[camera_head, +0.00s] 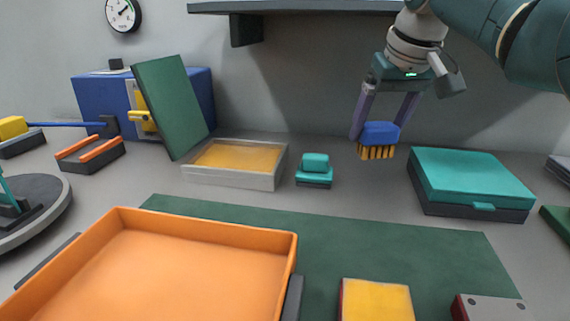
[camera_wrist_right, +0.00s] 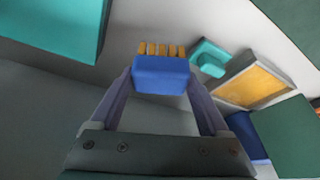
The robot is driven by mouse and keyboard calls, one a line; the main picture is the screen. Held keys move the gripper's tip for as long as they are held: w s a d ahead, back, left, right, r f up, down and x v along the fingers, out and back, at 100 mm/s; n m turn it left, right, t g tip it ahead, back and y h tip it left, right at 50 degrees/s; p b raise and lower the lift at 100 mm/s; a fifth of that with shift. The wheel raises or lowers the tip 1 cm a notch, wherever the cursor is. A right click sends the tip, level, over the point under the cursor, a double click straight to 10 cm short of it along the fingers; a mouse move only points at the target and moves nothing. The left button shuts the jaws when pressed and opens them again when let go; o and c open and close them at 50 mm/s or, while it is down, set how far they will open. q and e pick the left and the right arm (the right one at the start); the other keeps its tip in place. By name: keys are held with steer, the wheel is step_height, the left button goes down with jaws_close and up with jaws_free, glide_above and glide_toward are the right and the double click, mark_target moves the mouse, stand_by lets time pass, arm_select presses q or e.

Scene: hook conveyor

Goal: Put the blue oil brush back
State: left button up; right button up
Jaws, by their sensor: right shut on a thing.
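The blue oil brush (camera_head: 380,133) has a blue block body and yellow-orange bristles that point down. My right gripper (camera_head: 379,132) is shut on its blue body and holds it above the grey table, between a small teal block and a teal case. In the right wrist view the blue brush (camera_wrist_right: 161,75) sits between the two fingers of my right gripper (camera_wrist_right: 160,85), bristles facing away. A shallow grey tray with a yellow-orange inside (camera_head: 187,172) lies to the left of the brush. My left gripper does not show.
The small teal block (camera_head: 315,167) sits on a dark base beside the tray. The teal case (camera_head: 470,178) is at the right. An orange bin (camera_head: 200,225) stands in front on the green mat (camera_head: 400,250). A green panel (camera_head: 172,100) leans beside a blue box (camera_head: 90,95). A shelf (camera_head: 290,7) is overhead.

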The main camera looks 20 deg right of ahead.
mark_target(376, 156)
step_height(376, 156, down, 3)
steer(key=shift+r, duration=0.2)
steer(key=shift+f+b, duration=0.7)
steer(key=shift+f, duration=1.2)
steer(key=shift+f, duration=0.15)
steer(key=o, duration=1.2)
steer(key=shift+c, duration=0.2)
